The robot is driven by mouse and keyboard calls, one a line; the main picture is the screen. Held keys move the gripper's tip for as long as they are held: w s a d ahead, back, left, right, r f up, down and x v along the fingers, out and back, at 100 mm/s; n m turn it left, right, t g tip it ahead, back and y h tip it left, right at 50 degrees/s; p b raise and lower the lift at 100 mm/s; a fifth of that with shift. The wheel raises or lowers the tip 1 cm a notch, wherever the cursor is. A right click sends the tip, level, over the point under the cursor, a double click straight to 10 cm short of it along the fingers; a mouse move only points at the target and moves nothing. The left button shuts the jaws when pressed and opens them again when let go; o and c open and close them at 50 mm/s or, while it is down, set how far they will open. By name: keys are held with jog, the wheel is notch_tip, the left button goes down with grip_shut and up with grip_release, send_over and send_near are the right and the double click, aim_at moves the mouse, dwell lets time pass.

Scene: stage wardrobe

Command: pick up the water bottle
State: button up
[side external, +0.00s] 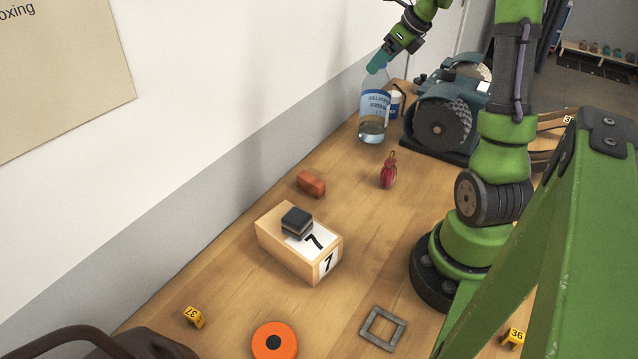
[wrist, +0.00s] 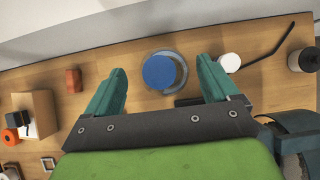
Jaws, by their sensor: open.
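The water bottle (side external: 373,108) is clear with a blue label and stands upright on the wooden table near the wall in the side view. In the wrist view its round blue cap (wrist: 159,72) is seen from above, ahead of and between the two teal fingers. My gripper (side external: 378,62) is at the bottle's top in the side view, and its finger hides part of the bottle's upper end. In the wrist view my gripper (wrist: 162,88) is open, with a wide gap and nothing held. I cannot tell whether a finger touches the bottle.
A white-lidded container (side external: 395,103) stands close behind the bottle, beside a dark grinder machine (side external: 440,122). The wall runs along the table's left edge.

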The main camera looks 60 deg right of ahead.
jog(key=x, duration=0.3)
jog(key=shift+w+f, duration=0.25)
